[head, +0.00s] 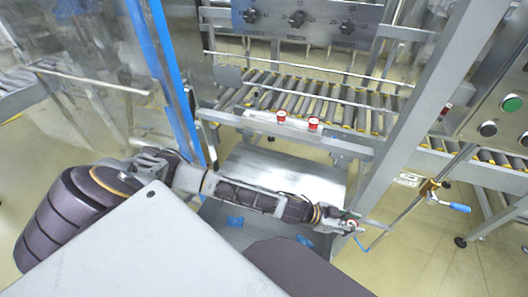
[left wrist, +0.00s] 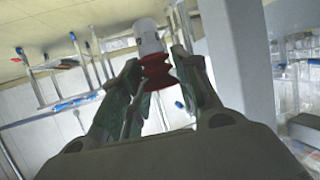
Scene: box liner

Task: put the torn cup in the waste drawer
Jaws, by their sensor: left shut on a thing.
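The torn cup (left wrist: 160,72) is a red bellows cup on a pale cylindrical fitting. In the left wrist view it sits between the two fingers of my left gripper (left wrist: 158,85), which is shut on it. In the head view my left gripper (head: 343,224) is at the end of the outstretched arm, with a little red of the cup (head: 352,223) at its tip. Any tear is too small to see. A low grey tray with blue scraps (head: 235,221) lies under my left forearm and looks like the waste drawer. My arm and body hide much of it. My right gripper is out of view.
Two red cups (head: 281,117) and (head: 313,124) are on the rail before the roller conveyor (head: 300,98). A slanted steel post (head: 400,125) stands right of my gripper. A blue-handled crank (head: 455,207) is farther right. A blue upright (head: 165,75) stands left.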

